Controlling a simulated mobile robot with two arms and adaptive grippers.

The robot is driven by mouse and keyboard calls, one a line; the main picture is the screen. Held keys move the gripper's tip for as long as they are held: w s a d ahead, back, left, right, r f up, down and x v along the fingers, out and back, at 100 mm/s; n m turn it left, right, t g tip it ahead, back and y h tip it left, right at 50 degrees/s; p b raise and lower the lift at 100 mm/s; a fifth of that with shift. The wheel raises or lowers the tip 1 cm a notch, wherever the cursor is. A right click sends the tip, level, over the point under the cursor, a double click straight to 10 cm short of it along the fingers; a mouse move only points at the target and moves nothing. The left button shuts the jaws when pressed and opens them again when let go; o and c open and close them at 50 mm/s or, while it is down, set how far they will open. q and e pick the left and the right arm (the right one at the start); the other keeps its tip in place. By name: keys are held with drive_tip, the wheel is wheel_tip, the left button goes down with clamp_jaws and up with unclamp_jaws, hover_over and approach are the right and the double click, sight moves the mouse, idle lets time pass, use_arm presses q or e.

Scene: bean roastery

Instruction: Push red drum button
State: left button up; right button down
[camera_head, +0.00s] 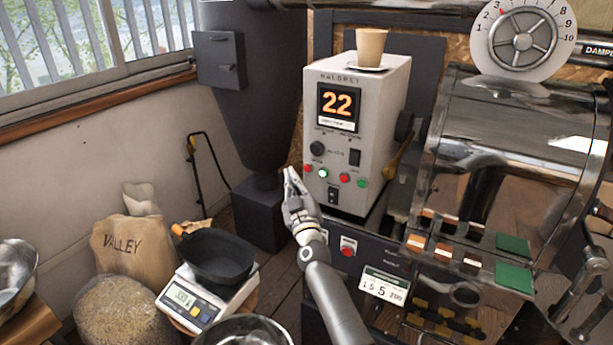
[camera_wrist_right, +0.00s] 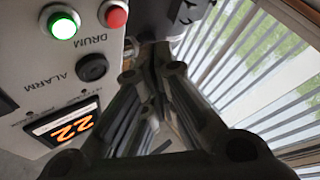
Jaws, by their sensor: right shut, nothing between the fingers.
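The control box (camera_head: 372,100) is light grey and shows an orange 22. On its lower front, the small red drum button (camera_head: 308,168) is at the left end of a row, beside a lit green button (camera_head: 323,173). In the right wrist view the red drum button (camera_wrist_right: 116,16) and lit green button (camera_wrist_right: 63,25) flank the DRUM label. My right gripper (camera_head: 290,172) is shut and empty, just left of the red button in the head view. In the wrist view its fingertips (camera_wrist_right: 153,52) are beside the panel edge; I see no contact. My left gripper is not in view.
Another red button (camera_head: 344,177) and a green one (camera_head: 362,182) continue the row. A cup (camera_head: 371,46) stands on the box. A lower red switch (camera_head: 348,246) sits below. The roaster drum (camera_head: 510,130) is right; a scale (camera_head: 195,305) with a black pan (camera_head: 215,258) is left.

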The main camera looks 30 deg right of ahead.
sight(307, 168)
drive_tip(key=shift+w+d+b, duration=0.2)
drive_tip(key=shift+w+d, duration=0.2)
drive_tip(key=shift+d, duration=0.3)
drive_tip(key=shift+w+d+b, duration=0.15)
drive_tip(key=shift+w+d, duration=0.25)
drive_tip(key=shift+d, duration=0.25)
idle(0.5)
drive_tip(key=shift+w+d, duration=0.2)
drive_tip(key=shift+d, duration=0.15)
drive_tip(key=shift+w+d+r, duration=0.1)
drive_tip(key=shift+w+d, duration=0.1)
drive_tip(key=shift+d, duration=0.15)
idle(0.6)
idle(0.3)
drive_tip(key=shift+s+a+p, duration=0.45)
drive_tip(key=shift+a+p, duration=0.05)
drive_tip(key=shift+a, duration=0.25)
